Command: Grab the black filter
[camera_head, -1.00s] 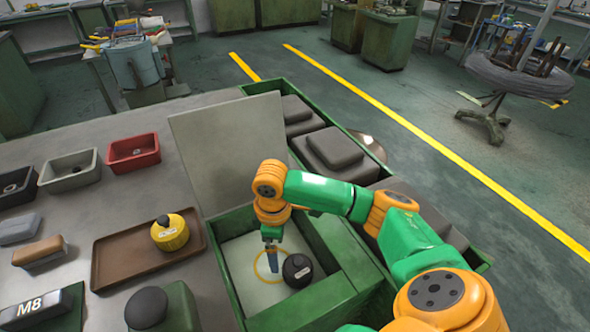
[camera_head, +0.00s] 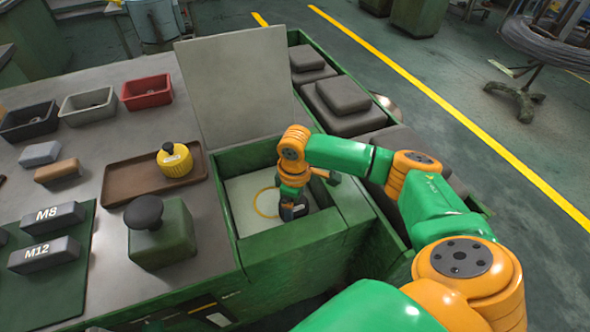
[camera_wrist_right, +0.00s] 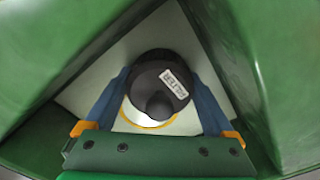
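The black filter (camera_wrist_right: 160,88), round with a knob and a white label, sits upright on the pale floor of the open green bin (camera_head: 240,243). In the head view the filter (camera_head: 300,210) is mostly hidden by my right gripper (camera_head: 293,212), which reaches down into the bin. In the right wrist view the blue fingers of my right gripper (camera_wrist_right: 162,82) stand apart, one on each side of the filter. They are very close to its sides; I cannot tell whether they touch. My left gripper is out of view.
The bin's green walls stand close around my right gripper, and its grey lid (camera_head: 240,90) stands raised behind. A yellow filter (camera_head: 175,160) sits on a brown tray (camera_head: 125,190). A green block with a black knob (camera_head: 160,235) stands left of the bin.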

